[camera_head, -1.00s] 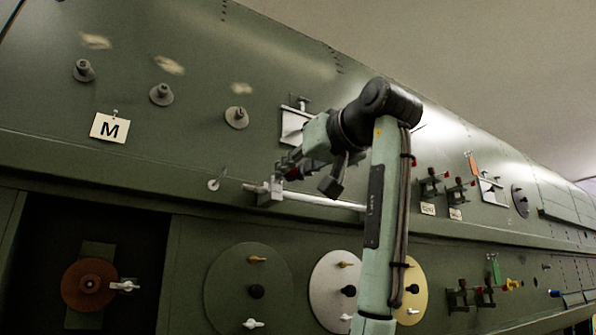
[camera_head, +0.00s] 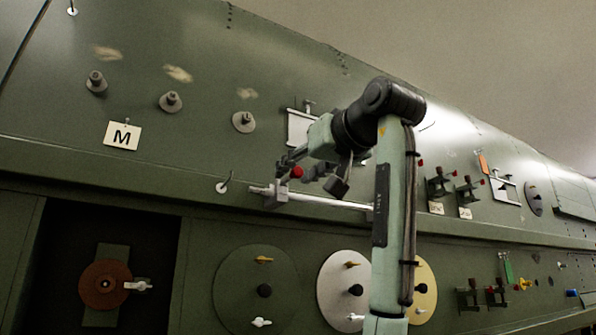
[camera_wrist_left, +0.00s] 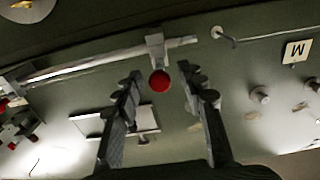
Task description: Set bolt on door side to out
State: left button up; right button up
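The bolt is a pale horizontal rod (camera_head: 325,201) on the green fuselage side, running through a grey bracket (camera_head: 277,195) at its left end. A red knob (camera_head: 297,172) stands out by the bracket. In the left wrist view the red knob (camera_wrist_left: 160,81) shows between the fingers, in front of the bracket (camera_wrist_left: 155,46). My left gripper (camera_head: 293,162) is open. Its two dark fingers (camera_wrist_left: 158,76) stand either side of the knob, with visible gaps and no clear contact. My left forearm hides the rod's right end in the head view. My right gripper is not in view.
A hooked pin (camera_head: 224,185) sits just left of the bracket. Round hatches (camera_head: 230,290) lie below, beside a dark opening with a brown disc (camera_head: 88,285). A white plate (camera_head: 298,128) is behind my gripper. Red-tipped clamps (camera_head: 438,184) stand to the right.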

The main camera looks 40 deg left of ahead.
pick_arm(q)
jog(key=v, duration=1.2)
jog(key=shift+w, duration=0.1)
dwell(0.4)
